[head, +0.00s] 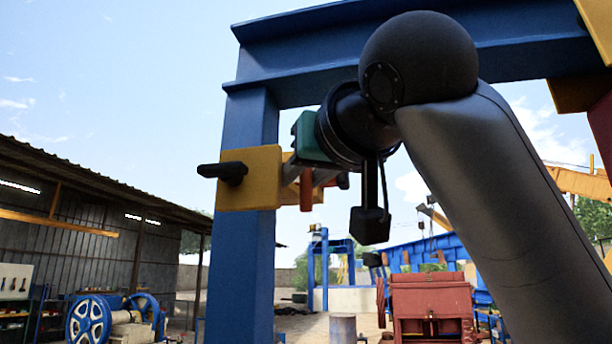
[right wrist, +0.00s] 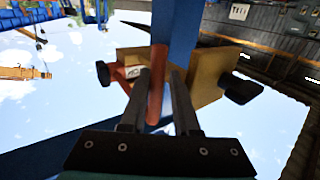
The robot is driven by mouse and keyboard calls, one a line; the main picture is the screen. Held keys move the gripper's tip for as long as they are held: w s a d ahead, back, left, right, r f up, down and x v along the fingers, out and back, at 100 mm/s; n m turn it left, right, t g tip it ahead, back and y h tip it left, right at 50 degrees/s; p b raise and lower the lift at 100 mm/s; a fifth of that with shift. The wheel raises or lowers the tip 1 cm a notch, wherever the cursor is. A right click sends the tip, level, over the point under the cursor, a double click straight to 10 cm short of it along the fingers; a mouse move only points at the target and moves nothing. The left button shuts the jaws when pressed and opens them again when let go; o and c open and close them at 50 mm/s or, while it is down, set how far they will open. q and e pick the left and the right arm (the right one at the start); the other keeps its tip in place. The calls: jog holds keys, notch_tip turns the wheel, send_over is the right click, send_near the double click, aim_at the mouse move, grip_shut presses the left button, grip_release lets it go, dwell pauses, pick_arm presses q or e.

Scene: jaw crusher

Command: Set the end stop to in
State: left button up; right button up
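A yellow block (head: 252,178) sits around the blue post of a tall frame; I take it as the end stop's housing. A black knob (head: 222,173) sticks out of its left side; the knob also shows in the right wrist view (right wrist: 240,88). An orange-red handle (head: 306,188) hangs at the block's right side. My right gripper (head: 305,176) is at this handle, its fingers on either side. In the right wrist view the handle (right wrist: 157,88) lies between the fingertips, very close to both; firm contact is unclear. My left gripper is out of view.
The blue post (head: 247,270) and crossbeam (head: 300,50) stand close around my right arm. A red machine (head: 430,303) and a blue-wheeled machine (head: 90,320) stand farther back.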

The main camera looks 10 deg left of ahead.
jog(key=shift+o, duration=0.7)
jog(key=shift+a, duration=0.1)
jog(key=shift+o, duration=0.7)
jog(key=shift+d, duration=0.2)
jog(key=shift+a, duration=0.1)
